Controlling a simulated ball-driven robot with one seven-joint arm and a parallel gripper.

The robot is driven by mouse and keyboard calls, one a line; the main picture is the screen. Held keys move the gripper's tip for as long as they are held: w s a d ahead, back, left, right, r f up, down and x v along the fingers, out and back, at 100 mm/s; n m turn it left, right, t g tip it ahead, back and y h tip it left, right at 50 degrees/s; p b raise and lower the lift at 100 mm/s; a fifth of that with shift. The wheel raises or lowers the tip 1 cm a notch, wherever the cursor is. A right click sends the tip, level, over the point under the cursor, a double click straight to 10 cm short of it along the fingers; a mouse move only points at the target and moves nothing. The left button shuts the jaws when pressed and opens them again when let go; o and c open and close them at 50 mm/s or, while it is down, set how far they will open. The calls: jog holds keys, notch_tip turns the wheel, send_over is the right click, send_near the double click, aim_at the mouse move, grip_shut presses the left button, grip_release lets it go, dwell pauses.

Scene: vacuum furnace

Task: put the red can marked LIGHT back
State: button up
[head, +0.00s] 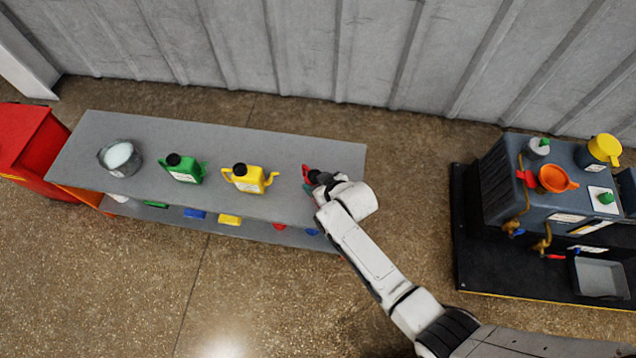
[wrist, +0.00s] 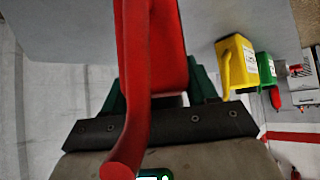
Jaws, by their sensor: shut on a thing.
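The red can (head: 306,172) is at the right end of the grey shelf top (head: 335,160), mostly hidden behind my gripper (head: 314,182). The LIGHT marking does not show. I cannot tell whether the can's base touches the shelf.
A yellow can (head: 248,179), a green can (head: 183,169) and a grey bucket (head: 120,156) stand left along the shelf. A dark machine (head: 545,190) with an orange funnel (head: 557,179) stands right, across open floor.

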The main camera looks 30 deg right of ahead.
jog(key=o, duration=1.2)
jog(key=shift+o, duration=0.2)
jog(key=shift+r, duration=0.15)
jog(key=p+v, duration=0.3)
jog(key=v, duration=0.9)
jog(key=shift+p, duration=0.35)
jog(key=s+d+r+g, duration=0.2)
jog(key=s+r, duration=0.1)
jog(key=s, duration=0.4)
jog(key=s+d+r+m+g+h, duration=0.1)
jog(key=s+d+r+g, duration=0.1)
jog(key=s, duration=0.5)
jog(key=s+d+r+m+g, duration=0.1)
jog(key=s+d+r+g, duration=0.1)
jog(key=s+r, duration=0.3)
jog(key=shift+s+d+g+h, duration=0.3)
jog(key=shift+s+g, duration=0.6)
jog(key=shift+s, duration=0.35)
